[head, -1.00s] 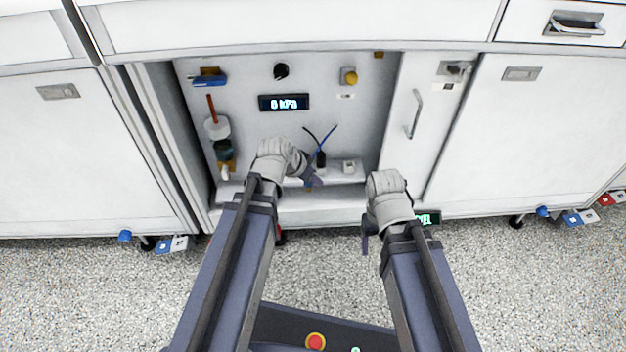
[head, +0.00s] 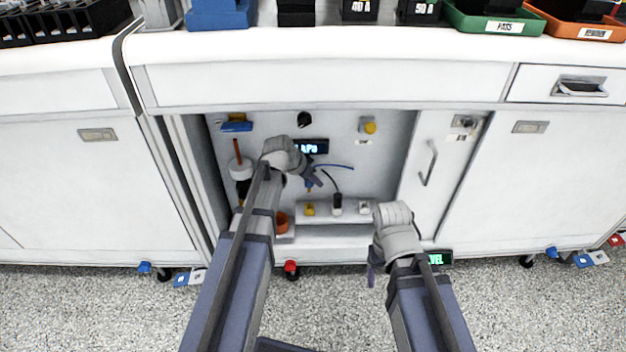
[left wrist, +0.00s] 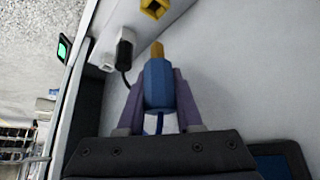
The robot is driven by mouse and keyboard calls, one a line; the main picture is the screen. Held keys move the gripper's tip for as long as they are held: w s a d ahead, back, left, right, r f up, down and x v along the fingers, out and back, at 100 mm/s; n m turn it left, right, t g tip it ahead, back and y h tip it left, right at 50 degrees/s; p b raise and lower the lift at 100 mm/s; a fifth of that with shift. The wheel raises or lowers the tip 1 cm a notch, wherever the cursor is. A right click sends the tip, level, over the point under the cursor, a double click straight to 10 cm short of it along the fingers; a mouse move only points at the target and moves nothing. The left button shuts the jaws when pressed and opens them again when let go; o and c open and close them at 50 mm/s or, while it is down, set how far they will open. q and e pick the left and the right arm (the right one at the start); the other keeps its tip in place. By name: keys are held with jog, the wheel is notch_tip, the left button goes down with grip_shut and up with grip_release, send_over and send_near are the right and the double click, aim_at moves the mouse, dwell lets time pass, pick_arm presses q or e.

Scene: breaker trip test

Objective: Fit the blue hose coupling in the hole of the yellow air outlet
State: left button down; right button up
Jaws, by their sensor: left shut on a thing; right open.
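The blue hose coupling (left wrist: 158,85) with its brass-coloured tip is held between the fingers of my left gripper (head: 311,179). In the left wrist view its tip points toward the yellow air outlet (left wrist: 154,8) and is apart from it. In the head view the yellow air outlet (head: 309,209) stands on the low shelf in the cabinet, just below my left gripper. The coupling is mostly hidden there by the fingers. My right gripper (head: 372,268) is open and empty in front of the cabinet, to the right.
On the shelf (head: 330,218), a black plug (head: 337,203) with a cable and a white socket (head: 364,207) stand right of the outlet. An orange cup (head: 282,221) stands left. A yellow knob (head: 369,127) and a display (head: 311,146) are on the back wall.

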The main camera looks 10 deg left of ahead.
pick_arm(q)
jog(key=shift+f+b, duration=2.7)
jog(key=shift+f, duration=0.1)
jog(key=shift+f+b, duration=2.1)
jog(key=c, duration=0.5)
grip_release()
jog(key=shift+r, duration=0.1)
jog(key=p+v, duration=0.6)
jog(key=v, duration=0.2)
jog(key=shift+p, duration=0.4)
